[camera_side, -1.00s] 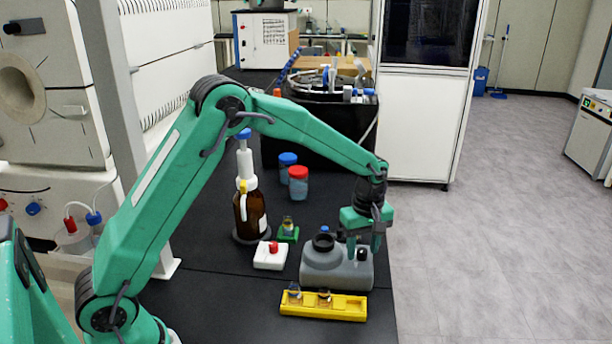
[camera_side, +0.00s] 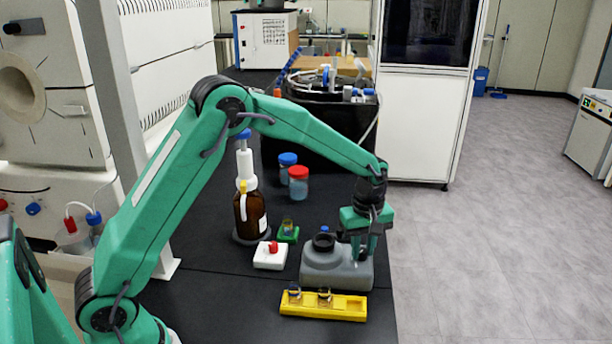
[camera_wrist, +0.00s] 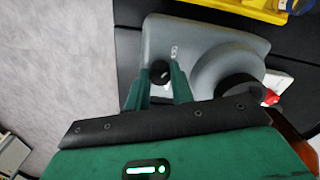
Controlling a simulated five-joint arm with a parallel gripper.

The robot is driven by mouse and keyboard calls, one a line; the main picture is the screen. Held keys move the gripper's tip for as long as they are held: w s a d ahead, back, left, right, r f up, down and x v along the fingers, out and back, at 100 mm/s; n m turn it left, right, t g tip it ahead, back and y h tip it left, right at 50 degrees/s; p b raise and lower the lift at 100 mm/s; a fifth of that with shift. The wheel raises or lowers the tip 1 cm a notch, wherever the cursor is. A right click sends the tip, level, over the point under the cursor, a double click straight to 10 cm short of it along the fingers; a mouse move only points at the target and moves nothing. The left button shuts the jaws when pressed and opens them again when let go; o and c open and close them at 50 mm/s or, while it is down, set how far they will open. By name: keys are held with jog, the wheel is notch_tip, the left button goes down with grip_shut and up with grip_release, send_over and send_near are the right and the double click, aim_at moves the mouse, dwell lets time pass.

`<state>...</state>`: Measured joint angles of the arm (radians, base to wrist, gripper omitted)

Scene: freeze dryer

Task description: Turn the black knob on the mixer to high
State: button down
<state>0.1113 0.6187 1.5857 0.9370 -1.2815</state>
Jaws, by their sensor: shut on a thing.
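The grey mixer (camera_side: 322,266) stands near the right edge of the black bench, with a round black top piece (camera_side: 323,242). In the wrist view the mixer body (camera_wrist: 205,35) fills the middle, and the black knob (camera_wrist: 160,72) sits on its front with a small white marking beside it. My gripper (camera_side: 362,255) points down at the right end of the mixer. In the wrist view my gripper (camera_wrist: 159,76) has its fingers on either side of the knob and is shut on it. The fingers hide the knob in the side view.
A yellow rack (camera_side: 340,310) with small vials lies just in front of the mixer. A white box with a red button (camera_side: 270,256), a green holder (camera_side: 288,233) and a brown bottle (camera_side: 250,215) stand to the left. Floor lies beyond the right edge.

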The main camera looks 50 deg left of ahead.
jog(key=m, duration=1.1)
jog(key=shift+m, duration=0.3)
jog(key=m, duration=0.5)
jog(key=shift+m, duration=0.3)
jog(key=m, duration=0.5)
jog(key=shift+m, duration=0.4)
jog(key=c, duration=1.2)
grip_release()
jog(key=shift+r, duration=0.15)
